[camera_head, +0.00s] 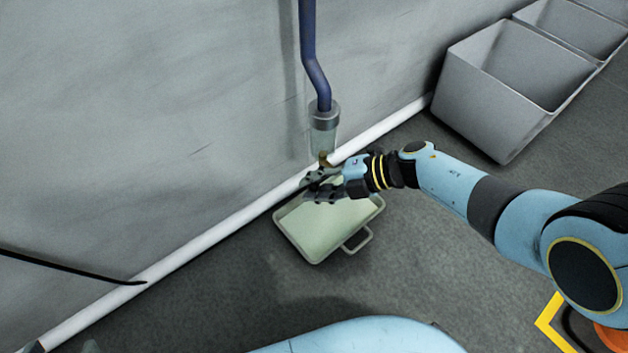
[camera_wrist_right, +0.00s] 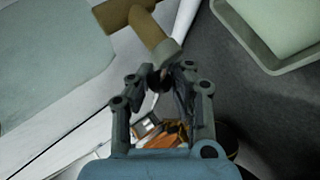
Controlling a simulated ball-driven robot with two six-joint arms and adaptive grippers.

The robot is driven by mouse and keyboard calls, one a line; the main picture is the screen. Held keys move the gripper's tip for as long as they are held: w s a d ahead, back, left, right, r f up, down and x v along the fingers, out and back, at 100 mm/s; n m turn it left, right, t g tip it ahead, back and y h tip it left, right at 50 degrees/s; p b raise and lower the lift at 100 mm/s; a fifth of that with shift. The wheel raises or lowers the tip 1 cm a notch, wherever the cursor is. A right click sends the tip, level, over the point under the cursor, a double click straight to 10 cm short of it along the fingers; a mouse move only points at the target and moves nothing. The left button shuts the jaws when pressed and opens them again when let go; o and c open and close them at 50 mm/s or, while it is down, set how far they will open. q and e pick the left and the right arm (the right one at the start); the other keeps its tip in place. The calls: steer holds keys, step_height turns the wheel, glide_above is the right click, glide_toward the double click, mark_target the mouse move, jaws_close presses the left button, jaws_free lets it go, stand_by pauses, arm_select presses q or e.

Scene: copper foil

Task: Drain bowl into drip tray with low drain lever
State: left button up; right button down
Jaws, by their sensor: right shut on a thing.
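A clear bowl (camera_head: 323,143) with a grey collar hangs at the lower end of a blue pipe by the wall. Below it is a small brass drain fitting (camera_head: 325,160); in the right wrist view its brass stem (camera_wrist_right: 150,38) ends in a grey collar and a dark end. My right gripper (camera_head: 318,186) is just under the bowl, its fingers closed around that dark end, which I take as the drain lever; the fingers partly hide it. The drip tray (camera_head: 291,238), pale green inside with a side handle, lies on the floor beneath the gripper.
The blue pipe (camera_head: 309,50) runs down the grey wall. A white pipe (camera_head: 200,242) runs along the wall's foot. Grey open bins (camera_head: 478,97) stand at the upper right. A dark cable (camera_head: 70,268) hangs at left.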

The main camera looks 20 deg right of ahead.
steer(key=shift+s+d+f, duration=0.1)
steer(key=shift+f, duration=0.05)
steer(key=c, duration=1.4)
jaws_free()
steer(key=v, duration=1.2)
